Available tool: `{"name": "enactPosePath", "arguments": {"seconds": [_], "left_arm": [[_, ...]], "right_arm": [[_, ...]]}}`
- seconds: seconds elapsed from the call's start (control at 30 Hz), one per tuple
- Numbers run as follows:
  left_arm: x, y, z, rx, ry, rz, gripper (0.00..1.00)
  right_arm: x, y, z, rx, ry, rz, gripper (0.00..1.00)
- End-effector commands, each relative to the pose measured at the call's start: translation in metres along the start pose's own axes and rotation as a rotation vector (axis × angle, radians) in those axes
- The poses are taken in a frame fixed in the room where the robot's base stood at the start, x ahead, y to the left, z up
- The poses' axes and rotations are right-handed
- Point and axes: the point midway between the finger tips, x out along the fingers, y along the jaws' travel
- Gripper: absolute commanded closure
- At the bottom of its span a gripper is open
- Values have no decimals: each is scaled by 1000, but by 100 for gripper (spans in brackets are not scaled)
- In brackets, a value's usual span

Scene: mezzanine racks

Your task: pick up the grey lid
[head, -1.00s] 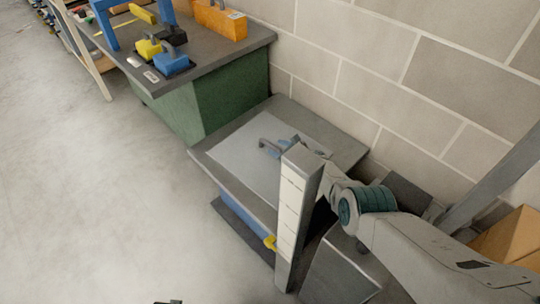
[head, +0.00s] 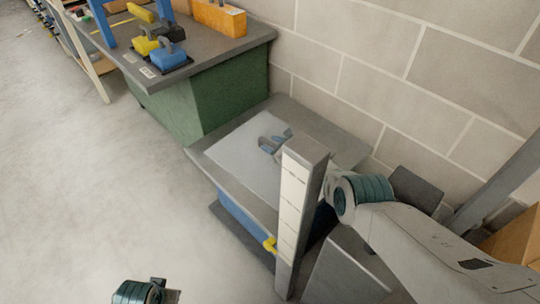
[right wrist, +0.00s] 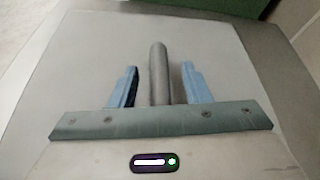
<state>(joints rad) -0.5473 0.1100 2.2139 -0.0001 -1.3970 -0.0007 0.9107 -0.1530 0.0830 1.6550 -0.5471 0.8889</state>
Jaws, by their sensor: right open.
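The grey lid (head: 235,158) is a flat, light grey panel lying on a low dark-grey bench. Its raised bar handle (right wrist: 159,72) stands up near its middle. My right gripper (right wrist: 160,68) is open, with one blue finger on each side of the handle and a gap on both sides. In the head view my right gripper (head: 275,142) shows small at the handle, partly hidden by a white-faced post. My left gripper is not in view; only a teal part of my left arm shows at the bottom edge.
The upright post (head: 301,210) stands in front of the bench (head: 345,150). A block wall (head: 400,70) closes the far side. A green-sided table (head: 235,100) with blue, yellow and orange items stands beyond. The floor (head: 90,190) at left is clear.

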Motion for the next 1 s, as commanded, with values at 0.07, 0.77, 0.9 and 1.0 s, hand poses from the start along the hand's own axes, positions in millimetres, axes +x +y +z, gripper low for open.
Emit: {"name": "enactPosePath", "arguments": {"seconds": [0.07, 0.77, 0.9, 1.0], "left_arm": [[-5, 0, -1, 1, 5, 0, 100], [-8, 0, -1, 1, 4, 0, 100], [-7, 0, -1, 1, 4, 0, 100], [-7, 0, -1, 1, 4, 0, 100]], "right_arm": [[2, 0, 0, 0, 0, 0, 57], [2, 0, 0, 0, 0, 1, 100], [2, 0, 0, 0, 0, 1, 100], [2, 1, 0, 0, 0, 1, 100]]}}
